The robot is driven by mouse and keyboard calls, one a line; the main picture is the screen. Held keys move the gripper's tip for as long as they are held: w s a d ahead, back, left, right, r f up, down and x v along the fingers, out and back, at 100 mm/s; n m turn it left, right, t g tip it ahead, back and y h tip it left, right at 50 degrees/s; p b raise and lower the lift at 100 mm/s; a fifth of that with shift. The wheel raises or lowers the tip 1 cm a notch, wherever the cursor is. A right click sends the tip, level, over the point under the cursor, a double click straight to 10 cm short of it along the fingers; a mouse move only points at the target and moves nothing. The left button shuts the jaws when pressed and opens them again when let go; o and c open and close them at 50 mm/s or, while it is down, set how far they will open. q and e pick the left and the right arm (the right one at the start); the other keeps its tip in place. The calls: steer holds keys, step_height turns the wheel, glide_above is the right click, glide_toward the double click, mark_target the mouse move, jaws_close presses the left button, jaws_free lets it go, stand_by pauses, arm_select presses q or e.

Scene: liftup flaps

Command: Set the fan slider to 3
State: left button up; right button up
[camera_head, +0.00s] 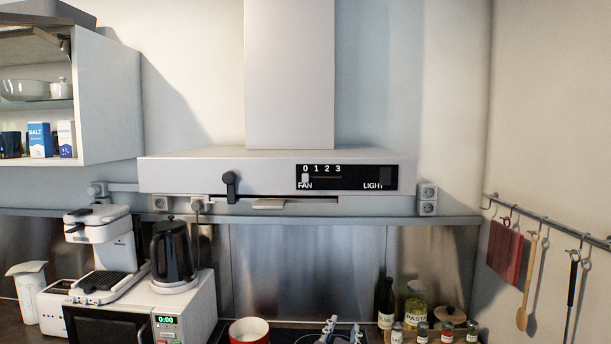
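The fan slider (305,178) is a small pale knob on the black control panel (350,184) of the range hood (215,176). It sits at the left end of its track, under the 0. The digits 0, 1, 2, 3 run left to right above the track, with FAN below.
A LIGHT switch (385,177) is at the panel's right. A dark handle (231,186) sticks out from the hood front. A kettle (173,252) and a coffee machine (105,250) stand at left. Bottles (386,305) stand below right. The space before the panel is clear.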

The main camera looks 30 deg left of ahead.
arm_select(q)
steer(key=s+a+r+n+t+y, duration=0.1)
steer(key=s+r+y, duration=0.1)
steer(key=r, duration=0.8)
steer(key=s+a+r+n+t+y, duration=0.1)
steer(key=s+r+n+t, duration=0.1)
steer(key=r, duration=0.7)
steer(key=n+y+p, duration=0.1)
steer(key=n+y, duration=0.1)
steer(key=y, duration=0.1)
glide_toward(305, 177)
steer(key=shift+t, duration=0.3)
steer(key=p+x, duration=0.4)
steer(key=x, duration=0.3)
steer(key=shift+w+a+r, duration=0.1)
steer(key=shift+w+a, duration=0.15)
steer(key=shift+a, duration=0.05)
steer(key=shift+w+a, duration=0.2)
steer(key=shift+w, duration=0.15)
arm_select(e)
step_height(305, 177, up, 6)
steer(key=shift+s, duration=0.4)
arm_select(q)
steer(key=shift+c, duration=0.5)
jaws_close()
arm_select(e)
steer(key=shift+a, duration=0.15)
steer(key=shift+a, duration=0.1)
